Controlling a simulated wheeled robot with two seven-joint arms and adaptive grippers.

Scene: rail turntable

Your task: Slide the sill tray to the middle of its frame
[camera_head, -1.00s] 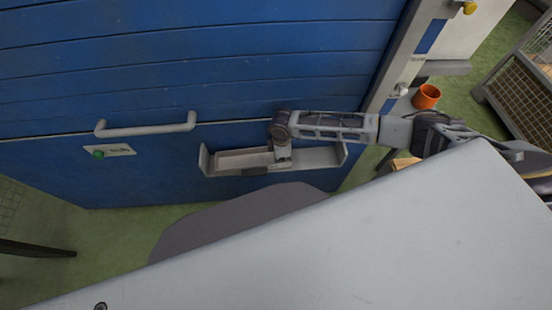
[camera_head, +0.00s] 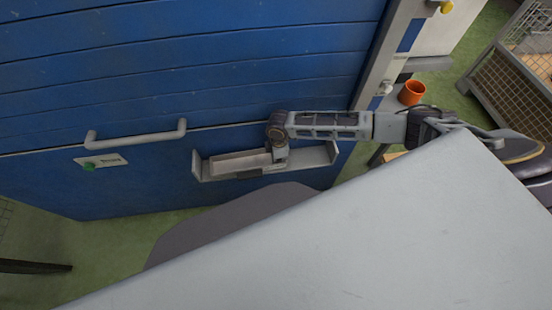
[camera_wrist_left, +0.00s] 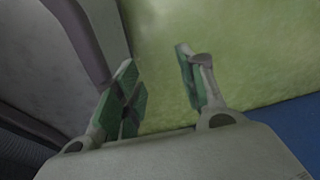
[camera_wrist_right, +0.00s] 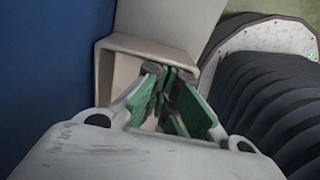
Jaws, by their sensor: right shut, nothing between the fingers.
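The sill tray (camera_head: 238,162) is a pale shallow tray in the left and middle part of its longer grey frame (camera_head: 322,157), low on the blue wall. The frame's raised ends show at left and right. My right gripper (camera_head: 279,163) points down at the frame, by the tray's right end. In the right wrist view its fingers (camera_wrist_right: 166,92) are shut and empty, in front of a pale upright end piece (camera_wrist_right: 125,60). I cannot tell whether they touch the tray. My left gripper (camera_wrist_left: 158,78) is open and empty above green floor, outside the head view.
A grey bar handle (camera_head: 135,136) and a small label plate (camera_head: 101,161) are on the wall left of the frame. An orange cup (camera_head: 411,92) and a wire-mesh crate (camera_head: 510,75) are at the right. A large grey surface (camera_head: 330,245) fills the lower foreground.

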